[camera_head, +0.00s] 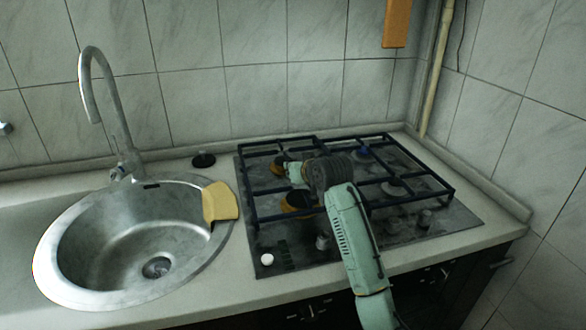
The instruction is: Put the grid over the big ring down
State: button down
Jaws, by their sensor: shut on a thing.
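Dark bar grids lie over the gas hob (405,232). The left grid (280,217) spans the two left burners, and its front left corner looks raised above the hob. A large burner with an ochre ring (298,202) shows under its front part. My gripper (293,172) reaches in from the right over the middle of the left grid and is shut on it. The fingertips are small and partly hidden by my wrist, so the exact grip on the bar is unclear. I cannot tell whether the grid's feet touch the hob.
The right grid (432,180) stands close beside the left one. Knobs (322,242) line the hob's front. A round sink (110,240) with a tap (95,90) is on the left, with a yellow cloth or sponge (220,202) on its rim. Tiled walls close the back and right.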

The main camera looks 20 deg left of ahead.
jog(key=shift+f, duration=0.15)
jog(key=shift+f+b, duration=0.3)
jog(key=shift+f, duration=0.25)
jog(key=c, duration=1.7)
grip_release()
jog(key=shift+s+f, duration=0.1)
jog(key=shift+f, duration=0.25)
jog(key=shift+o, duration=0.2)
jog(key=shift+r, duration=0.35)
jog(key=shift+s+d+r, duration=0.1)
jog(key=shift+d+r, duration=0.05)
jog(key=shift+r, duration=0.05)
jog(key=b+v, duration=0.1)
jog(key=v, duration=0.3)
jog(key=b+v, duration=0.1)
jog(key=v, duration=0.3)
jog(key=b+v, duration=0.1)
jog(key=v, duration=0.3)
jog(key=shift+r+b, duration=0.25)
jog(key=shift+b, duration=0.05)
